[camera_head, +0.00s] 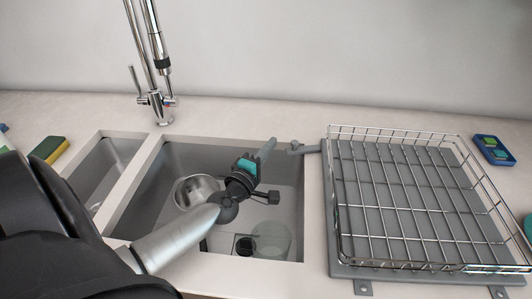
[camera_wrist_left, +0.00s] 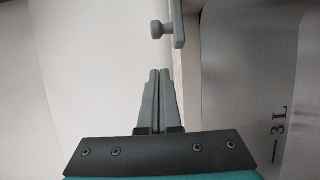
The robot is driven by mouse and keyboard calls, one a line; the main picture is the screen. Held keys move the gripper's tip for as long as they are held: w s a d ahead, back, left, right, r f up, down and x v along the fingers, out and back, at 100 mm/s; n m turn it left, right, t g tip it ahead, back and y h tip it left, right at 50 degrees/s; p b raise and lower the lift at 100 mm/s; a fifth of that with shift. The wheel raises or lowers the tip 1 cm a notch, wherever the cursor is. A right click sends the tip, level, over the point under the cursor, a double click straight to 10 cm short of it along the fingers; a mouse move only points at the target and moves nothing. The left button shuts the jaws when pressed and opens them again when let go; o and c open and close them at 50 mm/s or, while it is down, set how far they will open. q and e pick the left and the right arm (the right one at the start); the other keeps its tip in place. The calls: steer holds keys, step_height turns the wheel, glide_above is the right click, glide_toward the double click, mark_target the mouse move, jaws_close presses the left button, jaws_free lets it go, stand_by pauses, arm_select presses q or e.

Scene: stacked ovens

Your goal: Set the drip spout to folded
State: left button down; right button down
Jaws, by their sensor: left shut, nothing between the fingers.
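The drip spout (camera_head: 308,149) is a short grey bar with a round knob. In the head view it sticks out from the left side of the drying rack's tray toward the sink's right rim. In the left wrist view the spout (camera_wrist_left: 179,25) is at the top, with its knob to the left. My left gripper (camera_head: 271,145) is over the sink, to the left of the spout. Its fingers (camera_wrist_left: 158,73) are shut and empty, pointing toward the knob with a visible gap between. My right gripper is not in view.
A wire rack on a grey tray (camera_head: 345,263) stands right of the sink (camera_head: 150,200). The sink holds a metal pot (camera_head: 186,190) and a clear round item (camera_head: 272,238). A tall faucet (camera_head: 158,103) stands behind. A sponge (camera_head: 49,149) lies left, a blue dish (camera_head: 484,142) right.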

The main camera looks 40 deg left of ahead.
arm_select(q)
steer(key=w+d, duration=0.1)
steer(key=w, duration=0.1)
steer(key=w+d, duration=0.1)
steer(key=shift+w+d, duration=0.1)
steer(key=shift+w, duration=0.3)
steer(key=shift+s+d, duration=0.1)
steer(key=shift+d, duration=0.1)
